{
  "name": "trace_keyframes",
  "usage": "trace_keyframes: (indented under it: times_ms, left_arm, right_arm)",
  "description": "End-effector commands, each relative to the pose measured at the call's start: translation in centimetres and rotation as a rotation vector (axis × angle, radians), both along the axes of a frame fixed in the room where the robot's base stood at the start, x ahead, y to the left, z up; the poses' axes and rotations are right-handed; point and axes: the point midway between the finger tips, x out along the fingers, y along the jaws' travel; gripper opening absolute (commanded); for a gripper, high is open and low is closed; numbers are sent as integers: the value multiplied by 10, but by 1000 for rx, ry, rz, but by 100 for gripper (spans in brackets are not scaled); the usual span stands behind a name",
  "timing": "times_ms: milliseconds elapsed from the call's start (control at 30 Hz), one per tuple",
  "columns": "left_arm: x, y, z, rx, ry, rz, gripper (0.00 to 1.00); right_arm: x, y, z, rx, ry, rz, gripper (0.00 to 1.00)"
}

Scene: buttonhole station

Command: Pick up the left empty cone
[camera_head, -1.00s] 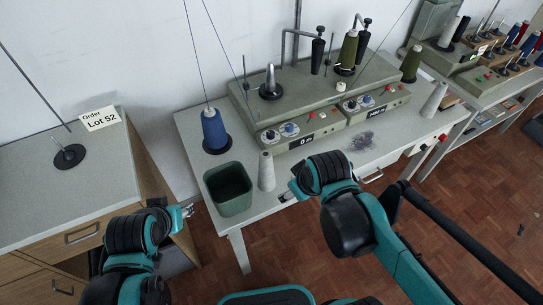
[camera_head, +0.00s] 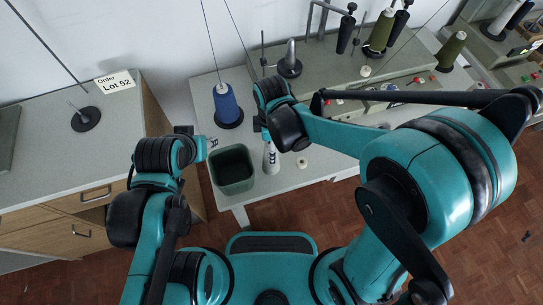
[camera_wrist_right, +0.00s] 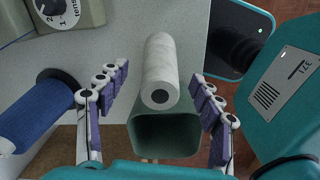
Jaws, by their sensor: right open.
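The left empty cone (camera_head: 271,158) is a pale grey-white tube standing on the table beside the green bin. In the right wrist view the cone (camera_wrist_right: 160,68) lies between the fingers of my right gripper (camera_wrist_right: 160,78), its dark-holed end towards the camera. The right gripper is open, with a gap visible on both sides of the cone. In the head view my right wrist is just behind the cone and hides part of it. My left gripper (camera_head: 212,143) is left of the bin, away from the cone; its jaw state is too small to tell.
The green bin (camera_head: 232,170) is close beside the cone; it also shows in the right wrist view (camera_wrist_right: 165,138). A blue thread cone (camera_head: 227,104) stands behind the bin. The winding machine (camera_head: 340,70) fills the back.

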Motion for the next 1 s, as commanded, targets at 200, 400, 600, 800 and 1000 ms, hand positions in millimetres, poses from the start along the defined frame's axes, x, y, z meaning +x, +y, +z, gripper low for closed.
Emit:
trace_keyframes:
  times_ms: [200, 400, 600, 800, 1000]
  left_arm:
    - [0, 0, -19, 0, 0, 0, 40]
    - [0, 0, -18, 0, 0, 0, 40]
    - [0, 0, -18, 0, 0, 0, 40]
    - [0, 0, -18, 0, 0, 0, 40]
    - [0, 0, -18, 0, 0, 0, 40]
  right_arm:
    - [0, 2, -37, 0, -1, -1, 66]
    - [0, 1, -40, 0, -1, -1, 66]
    - [0, 1, -40, 0, -1, -2, 32]
    - [0, 1, -40, 0, -1, -2, 21]
    - [0, 1, -39, 0, -1, -2, 21]
